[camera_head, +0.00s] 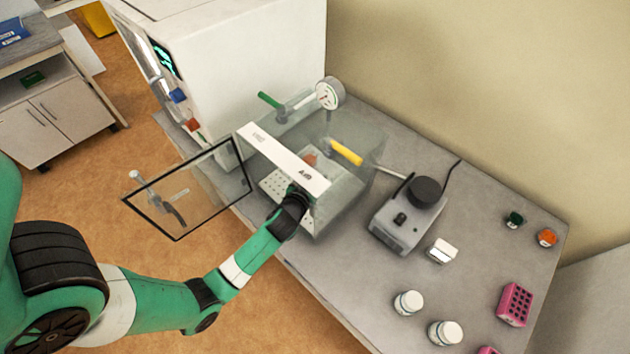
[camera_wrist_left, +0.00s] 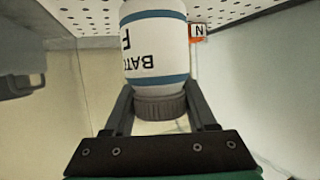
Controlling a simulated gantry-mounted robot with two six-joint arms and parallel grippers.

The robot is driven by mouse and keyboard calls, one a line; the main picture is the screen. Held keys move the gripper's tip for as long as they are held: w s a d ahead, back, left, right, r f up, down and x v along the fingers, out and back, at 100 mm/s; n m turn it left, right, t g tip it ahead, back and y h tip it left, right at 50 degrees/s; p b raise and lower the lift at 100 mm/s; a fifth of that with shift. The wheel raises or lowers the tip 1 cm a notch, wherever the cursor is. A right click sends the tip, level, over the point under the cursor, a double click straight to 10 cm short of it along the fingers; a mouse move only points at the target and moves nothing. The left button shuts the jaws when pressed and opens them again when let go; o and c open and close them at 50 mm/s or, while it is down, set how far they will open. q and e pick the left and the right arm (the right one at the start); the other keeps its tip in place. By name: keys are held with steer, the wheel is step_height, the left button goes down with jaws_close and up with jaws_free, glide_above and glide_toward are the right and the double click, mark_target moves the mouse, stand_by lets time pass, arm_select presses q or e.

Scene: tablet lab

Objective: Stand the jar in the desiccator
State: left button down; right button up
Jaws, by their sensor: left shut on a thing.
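The desiccator (camera_head: 345,195) is a clear box with a white front strip, and its framed door (camera_head: 205,185) stands open to the left. My left gripper (camera_head: 300,192) reaches in through the front opening. In the left wrist view my left gripper (camera_wrist_left: 162,110) is shut on the grey cap of a white jar (camera_wrist_left: 155,50) with blue bands and "BATCH F" lettering. The perforated shelf (camera_head: 272,186) also shows at the top of the wrist view (camera_wrist_left: 240,12). The jar's base runs out of that view, so contact with the shelf cannot be told. The head view hides the jar.
An orange item (camera_head: 310,159) tagged "N" (camera_wrist_left: 198,31) is inside the desiccator. A gauge (camera_head: 329,93) and a yellow handle (camera_head: 345,152) are on it. A grey device (camera_head: 405,215) and two white jars (camera_head: 408,302) (camera_head: 445,332) stand to the right.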

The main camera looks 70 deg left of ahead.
arm_select(q)
steer(key=shift+f, duration=0.95)
steer(key=shift+w, duration=0.2)
steer(key=shift+f, duration=0.15)
steer(key=shift+f+b, duration=0.15)
steer(key=shift+b, duration=0.15)
steer(key=shift+c, duration=1)
jaws_free()
